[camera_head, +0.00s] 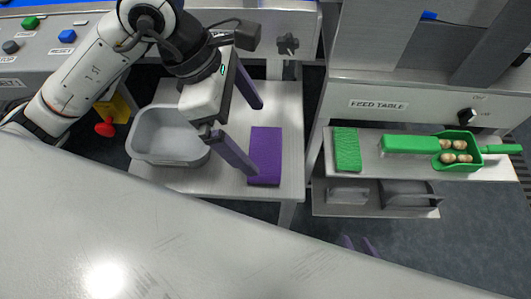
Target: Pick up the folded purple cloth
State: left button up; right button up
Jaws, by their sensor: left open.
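The folded purple cloth (267,150) lies flat on a light side table (210,182), near its right edge. My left gripper (254,138) is open and empty, with its two purple fingers spread wide. One fingertip is at the cloth's left edge in the picture and the other is beyond its far left corner. I cannot tell whether the near fingertip touches the cloth. Two purple tips that look like my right gripper (358,244) show just past the front counter's edge; the rest of it is hidden.
A grey bin (140,142) stands left of the cloth. A pale counter (180,245) fills the foreground. A red knob (104,129) is at left.

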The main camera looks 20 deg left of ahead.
aim_at(265, 151)
pick_arm(q)
jog(key=x, duration=0.6)
jog(key=shift+w+a+f, duration=0.1)
jog(key=shift+f, duration=0.3)
jog(key=c, duration=0.7)
